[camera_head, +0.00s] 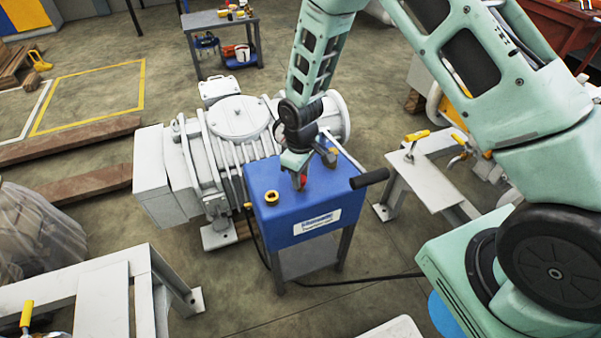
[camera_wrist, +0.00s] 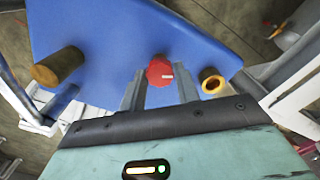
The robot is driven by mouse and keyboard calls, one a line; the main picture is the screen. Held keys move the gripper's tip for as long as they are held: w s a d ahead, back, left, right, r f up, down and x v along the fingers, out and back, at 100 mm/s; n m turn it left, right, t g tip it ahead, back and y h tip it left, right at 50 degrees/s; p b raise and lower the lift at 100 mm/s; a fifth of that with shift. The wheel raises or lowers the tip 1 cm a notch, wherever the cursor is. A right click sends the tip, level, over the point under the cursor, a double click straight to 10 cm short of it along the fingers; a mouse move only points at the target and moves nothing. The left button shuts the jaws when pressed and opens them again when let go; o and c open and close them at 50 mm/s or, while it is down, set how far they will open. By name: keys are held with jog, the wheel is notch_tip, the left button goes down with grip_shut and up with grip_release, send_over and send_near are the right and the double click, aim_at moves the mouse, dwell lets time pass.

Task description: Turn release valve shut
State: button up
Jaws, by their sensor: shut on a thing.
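The release valve appears to be the red round knob (camera_head: 303,182) on top of the blue unit (camera_head: 290,220). The blue top (camera_wrist: 120,40) is also seen there.
A yellow ring port (camera_head: 271,198) sits left of the knob, a brass-coloured fitting (camera_head: 332,156) behind right. A black handle (camera_head: 370,177) sticks out to the right. A grey vacuum pump (camera_head: 235,135) stands directly behind left. A white bench (camera_head: 430,180) stands to the right.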

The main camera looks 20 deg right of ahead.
jog(key=m, duration=0.4)
jog(key=shift+m+p, duration=0.35)
jog(key=shift+m, duration=0.05)
dwell(0.4)
jog(key=o, duration=1)
jog(key=shift+c, duration=0.2)
notch_tip(320, 180, up, 17)
jog(key=shift+r+p, duration=0.2)
jog(key=shift+p, duration=0.15)
